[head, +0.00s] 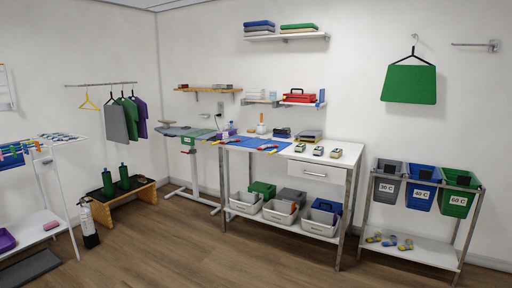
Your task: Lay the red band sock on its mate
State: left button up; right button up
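A blue mat (246,142) lies on the white table at the middle. Small red and yellow pieces (270,147) lie at its right edge, and more red shows near its left end (223,139). They are too small to tell whether either is the red band sock or its mate. Several small grey, yellow and blue items (389,241), perhaps rolled socks, lie on the low shelf at right; I see no clear red band on them. Neither of my grippers is in view.
The white table (341,143) also holds several small boxes (318,150) at its front right. Grey bins (278,212) stand on its lower shelf. A rack with three coloured bins (422,188) stands at right. The wooden floor (200,245) in front is clear.

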aim_at(226, 141)
jog(key=i+j+u, duration=0.1)
jog(key=i+u, duration=0.35)
jog(key=i, duration=1.4)
